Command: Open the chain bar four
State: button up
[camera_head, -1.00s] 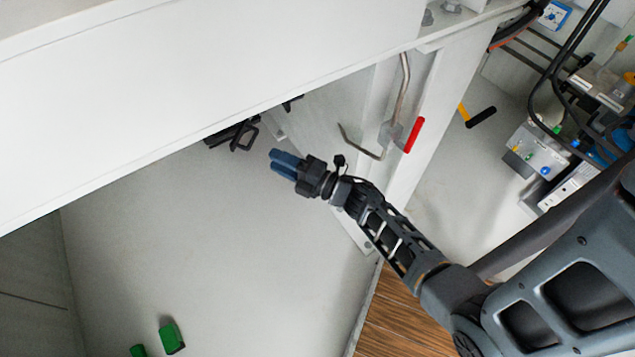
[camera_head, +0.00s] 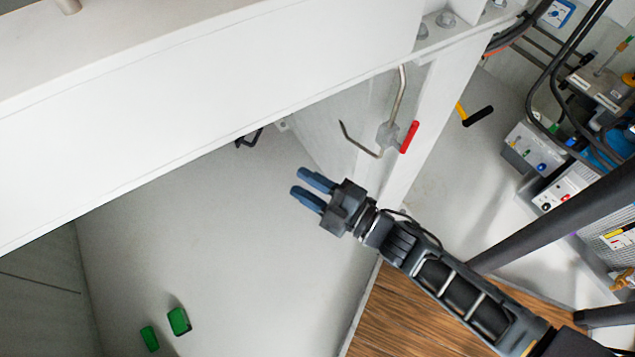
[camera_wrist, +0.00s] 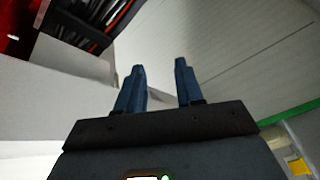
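No part in view is marked as chain bar four, and I cannot tell which one it is. A bent metal rod (camera_head: 399,95) with a red grip (camera_head: 409,137) is mounted on the white post beside the large white beam. My gripper (camera_head: 298,181) is below and left of this rod in the head view, apart from it. Its two blue fingers are spread with nothing between them. The wrist view shows the same open fingers (camera_wrist: 160,64) against a pale surface.
The large white beam (camera_head: 220,95) crosses the upper left. A black bracket (camera_head: 249,138) shows under its edge. Two green objects, one a block (camera_head: 179,321), lie at the lower left. Hoses and equipment boxes (camera_head: 540,148) stand at the right. The grey floor (camera_head: 220,240) left of my gripper is mostly clear.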

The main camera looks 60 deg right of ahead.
jog(key=shift+s+a+r+m+p, duration=0.15)
jog(key=shift+s+a+r+m, duration=0.2)
jog(key=shift+s+r, duration=0.2)
jog(key=shift+s+a+r+m+p, duration=0.15)
jog(key=shift+s+a+r+m, duration=0.15)
jog(key=shift+s+r, duration=0.25)
jog(key=shift+d, duration=0.1)
